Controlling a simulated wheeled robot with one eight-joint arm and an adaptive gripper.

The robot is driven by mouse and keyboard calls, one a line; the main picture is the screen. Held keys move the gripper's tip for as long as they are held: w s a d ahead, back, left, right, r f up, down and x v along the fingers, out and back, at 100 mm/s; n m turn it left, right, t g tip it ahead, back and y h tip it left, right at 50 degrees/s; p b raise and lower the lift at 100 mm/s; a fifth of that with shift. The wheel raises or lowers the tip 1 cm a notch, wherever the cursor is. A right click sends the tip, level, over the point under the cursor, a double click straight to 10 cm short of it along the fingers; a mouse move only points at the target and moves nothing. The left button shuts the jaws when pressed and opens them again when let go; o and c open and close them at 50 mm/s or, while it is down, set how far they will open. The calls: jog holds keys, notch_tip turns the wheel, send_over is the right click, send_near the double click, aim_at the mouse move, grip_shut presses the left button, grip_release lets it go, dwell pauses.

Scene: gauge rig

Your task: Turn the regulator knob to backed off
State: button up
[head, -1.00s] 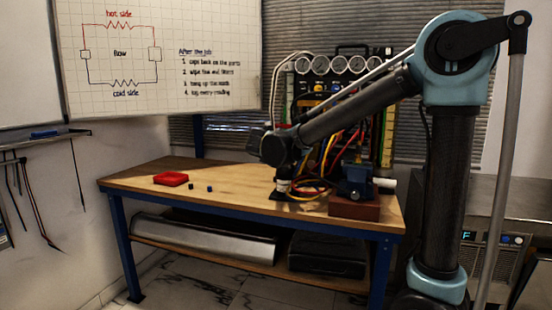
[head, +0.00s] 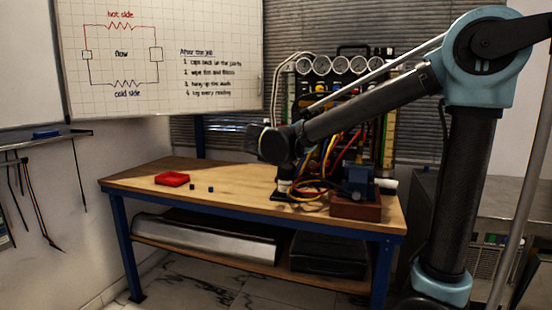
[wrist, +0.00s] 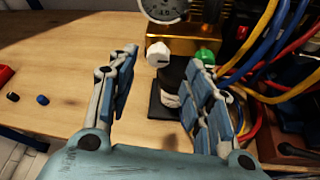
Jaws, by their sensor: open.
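A white round knob (wrist: 158,53) with a dark mark sits on the front of a brass block (wrist: 180,35) in the wrist view, under a dial gauge (wrist: 165,8). It looks like the regulator knob. A green knob (wrist: 205,55) sits to its right. My gripper (wrist: 165,75) is open, its two blue-padded fingers spread apart. The white knob shows beyond the fingertips, between them in the picture, and nothing is held. In the head view the end of my arm is over the bench before the gauge panel (head: 345,85); the knob cannot be made out there.
Red, blue and yellow hoses (wrist: 285,50) run close to the right finger. A dark block with a white part (wrist: 170,95) stands between the fingers in the picture. A red tray (head: 172,179) and small dark caps lie on the left of the bench (head: 235,180), which is mostly clear.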

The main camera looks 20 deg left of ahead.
jog(key=v, duration=0.6)
jog(key=shift+s, duration=0.3)
jog(key=shift+r, duration=0.15)
